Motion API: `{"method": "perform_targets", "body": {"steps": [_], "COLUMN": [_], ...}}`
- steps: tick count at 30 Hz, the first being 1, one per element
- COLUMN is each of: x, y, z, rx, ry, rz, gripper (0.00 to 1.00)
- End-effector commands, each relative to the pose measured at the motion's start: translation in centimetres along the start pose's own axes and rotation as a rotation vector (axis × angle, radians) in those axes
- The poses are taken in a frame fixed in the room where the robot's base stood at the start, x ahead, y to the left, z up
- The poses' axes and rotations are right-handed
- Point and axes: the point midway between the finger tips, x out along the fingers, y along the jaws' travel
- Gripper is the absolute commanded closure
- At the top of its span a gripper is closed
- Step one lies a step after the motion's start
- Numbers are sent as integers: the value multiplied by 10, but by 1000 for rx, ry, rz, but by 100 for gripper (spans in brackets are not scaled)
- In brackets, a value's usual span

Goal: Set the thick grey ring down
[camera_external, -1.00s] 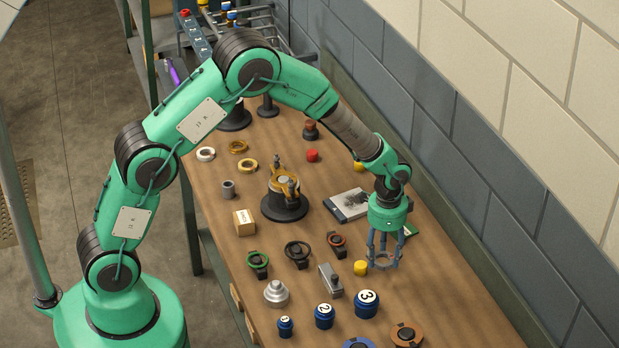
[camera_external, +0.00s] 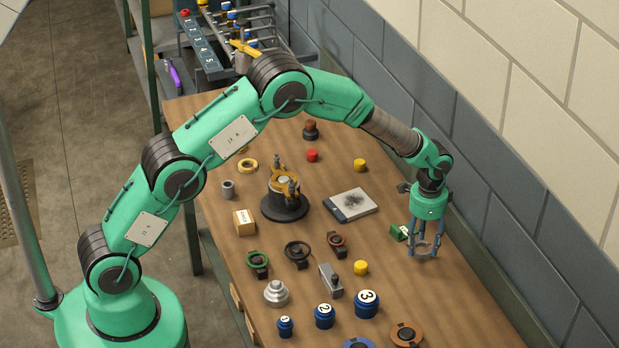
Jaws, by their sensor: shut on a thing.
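The thick grey ring (camera_external: 423,250) is at the tips of my gripper (camera_external: 424,245), on the right side of the workbench. My gripper points down and is shut on the ring, with its blue-grey fingers around it. The ring looks level and close to the bench top. I cannot tell whether it touches the wood.
The wooden bench (camera_external: 455,290) is bare to the right and in front of the ring.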

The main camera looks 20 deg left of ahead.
Motion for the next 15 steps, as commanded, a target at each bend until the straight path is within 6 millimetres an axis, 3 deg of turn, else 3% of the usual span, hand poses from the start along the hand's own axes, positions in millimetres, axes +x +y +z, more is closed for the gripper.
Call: {"method": "perform_targets", "body": {"steps": [15], "x": [7], "y": [-4], "z": [-8], "rx": [0], "ry": [-2], "rz": [1], "gripper": [77]}}
